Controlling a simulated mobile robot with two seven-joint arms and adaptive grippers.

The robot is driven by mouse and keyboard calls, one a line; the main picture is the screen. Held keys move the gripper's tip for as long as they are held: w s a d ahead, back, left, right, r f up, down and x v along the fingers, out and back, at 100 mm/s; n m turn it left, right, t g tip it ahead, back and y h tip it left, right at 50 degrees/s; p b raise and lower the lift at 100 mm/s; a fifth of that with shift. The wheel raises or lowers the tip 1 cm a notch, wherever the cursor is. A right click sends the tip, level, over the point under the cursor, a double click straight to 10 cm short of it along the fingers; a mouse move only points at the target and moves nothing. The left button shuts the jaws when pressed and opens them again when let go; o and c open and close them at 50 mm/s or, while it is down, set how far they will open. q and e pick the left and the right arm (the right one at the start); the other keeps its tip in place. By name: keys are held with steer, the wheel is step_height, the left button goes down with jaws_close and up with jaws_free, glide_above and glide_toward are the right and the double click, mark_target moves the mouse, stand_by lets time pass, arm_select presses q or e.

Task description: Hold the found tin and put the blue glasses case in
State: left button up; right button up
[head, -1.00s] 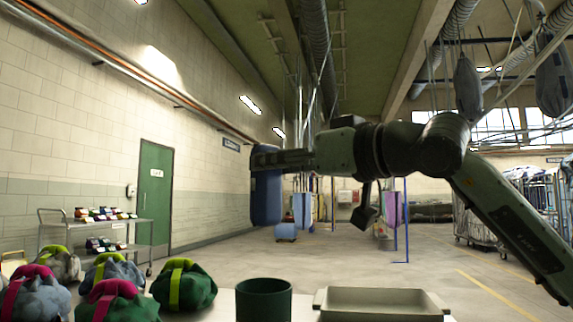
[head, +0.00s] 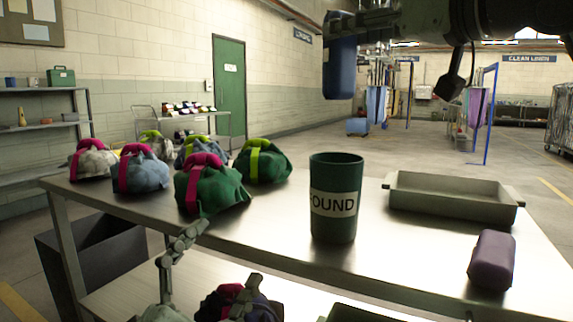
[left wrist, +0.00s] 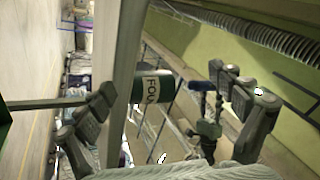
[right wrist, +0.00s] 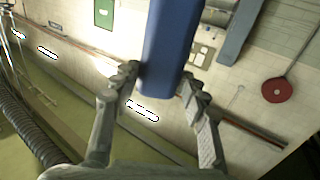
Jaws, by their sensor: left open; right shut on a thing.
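The found tin (head: 336,222) is a dark green open-topped cylinder with a white label, upright on the steel table. The blue glasses case (head: 340,70) hangs upright from my right gripper (head: 338,22), above the table's height at the top of the head view. In the right wrist view the case (right wrist: 168,45) is between the two fingers, which are shut on it. My left gripper (head: 222,258) is open and empty at the table's front edge, left of the tin. In the left wrist view the tin (left wrist: 153,88) shows between its spread fingers, apart from them.
Several sling bags (head: 210,186) crowd the table's left end. A grey-green tray (head: 450,200) lies right of the tin, and a purple case (head: 491,260) at the front right. More bags lie on the lower shelf. The tabletop (head: 290,230) beside the tin is clear.

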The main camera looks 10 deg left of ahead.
arm_select(q)
steer(key=s+d+r+m+g+h, duration=0.25)
steer(key=r+m+h, duration=0.75)
steer(key=m, duration=0.5)
steer(key=m+g, duration=1.8)
steer(key=m, duration=0.4)
glide_toward(360, 168)
steer(key=w+d, duration=0.1)
steer(key=d, duration=0.2)
steer(key=w+d, duration=0.1)
steer(key=d, duration=0.2)
steer(key=w+d+f, duration=0.1)
steer(key=d, duration=0.3)
steer(key=shift+w+d, duration=0.1)
steer(key=c, duration=1.3)
steer(key=shift+c, duration=0.6)
arm_select(e)
steer(key=shift+f, duration=2.95)
